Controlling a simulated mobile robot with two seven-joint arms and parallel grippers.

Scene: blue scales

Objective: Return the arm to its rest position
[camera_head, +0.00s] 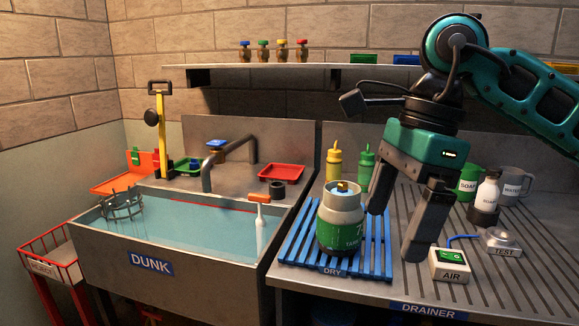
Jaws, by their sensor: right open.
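My right arm (530,90) comes in from the upper right, with its teal gripper (395,232) pointing down over the drainer. Its two dark fingers are apart with nothing between them. One finger is close to the right side of a grey and green gas cylinder (341,219); I cannot tell whether they touch. The cylinder stands upright on the blue slatted DRY rack (294,256). The other finger hangs in front of the drainer, just behind the white AIR box (449,265). My left gripper is not in view.
A water-filled DUNK sink (190,233) with a wire ring and a tap is at left. A red REJECT rack (50,257) stands beside it. Bottles (334,162), a SOAP container, a mug and a TEST device (500,241) stand around the drainer. A shelf (290,67) runs behind.

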